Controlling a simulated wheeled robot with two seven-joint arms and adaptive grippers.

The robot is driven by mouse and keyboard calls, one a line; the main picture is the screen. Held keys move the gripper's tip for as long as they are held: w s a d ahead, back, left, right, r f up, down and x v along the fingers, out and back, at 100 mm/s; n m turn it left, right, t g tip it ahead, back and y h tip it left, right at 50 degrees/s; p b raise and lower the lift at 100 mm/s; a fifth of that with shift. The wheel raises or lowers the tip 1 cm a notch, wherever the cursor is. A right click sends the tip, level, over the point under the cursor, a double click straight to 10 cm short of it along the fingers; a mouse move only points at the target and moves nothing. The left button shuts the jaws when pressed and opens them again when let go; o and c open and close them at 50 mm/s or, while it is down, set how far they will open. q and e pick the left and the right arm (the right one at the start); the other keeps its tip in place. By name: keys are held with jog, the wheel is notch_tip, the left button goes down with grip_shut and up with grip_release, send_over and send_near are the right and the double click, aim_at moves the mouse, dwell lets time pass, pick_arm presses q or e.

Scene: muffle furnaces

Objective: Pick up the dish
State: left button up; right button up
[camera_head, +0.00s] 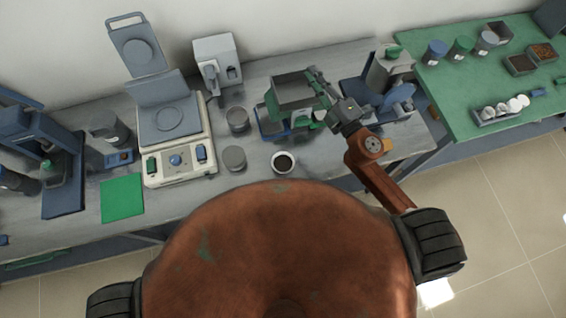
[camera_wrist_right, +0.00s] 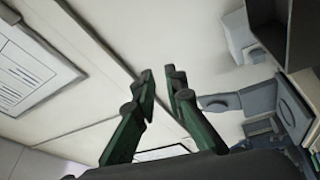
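A small round white dish (camera_head: 284,162) with dark contents sits near the front edge of the grey bench, in the middle of the head view. My right gripper (camera_head: 317,84) is above the bench, up and to the right of the dish and apart from it, in front of a grey box-shaped device. In the right wrist view its two green fingers (camera_wrist_right: 161,82) stand apart with nothing between them. The dish does not show in the wrist view, which looks towards the wall. My left gripper is not in view.
Two grey cylindrical containers (camera_head: 235,158) stand left of the dish. A balance-like device (camera_head: 180,160) with a raised lid is farther left. A green table (camera_head: 470,90) with jars and trays is at the right.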

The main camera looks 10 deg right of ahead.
jog(key=s+a+n+g+y, duration=0.2)
jog(key=a+n+g+y, duration=0.1)
jog(key=a+n+y, duration=0.3)
jog(key=n+g+h, duration=0.2)
jog(key=n+g, duration=1)
jog(key=n, duration=0.1)
send_over(286, 157)
notch_tip(286, 157, down, 18)
jog(key=s+d+f+n+g+h, duration=0.1)
jog(key=s+d+f+g+h, duration=0.1)
jog(key=d+f+h, duration=0.35)
jog(key=shift+n+y, duration=0.3)
jog(key=shift+y, duration=0.55)
jog(key=shift+d+f+p+x, duration=0.15)
jog(key=shift+d+x, duration=0.1)
jog(key=shift+x, duration=1.15)
jog(key=shift+d+f+p+x, duration=0.1)
jog(key=shift+d+f+x, duration=0.1)
jog(key=shift+x, duration=1.25)
jog(key=shift+d+f+p+x, duration=0.1)
jog(key=shift+d+x, duration=0.15)
jog(key=shift+x, duration=1.15)
jog(key=shift+w, duration=0.15)
jog(key=shift+c, duration=0.7)
grip_shut()
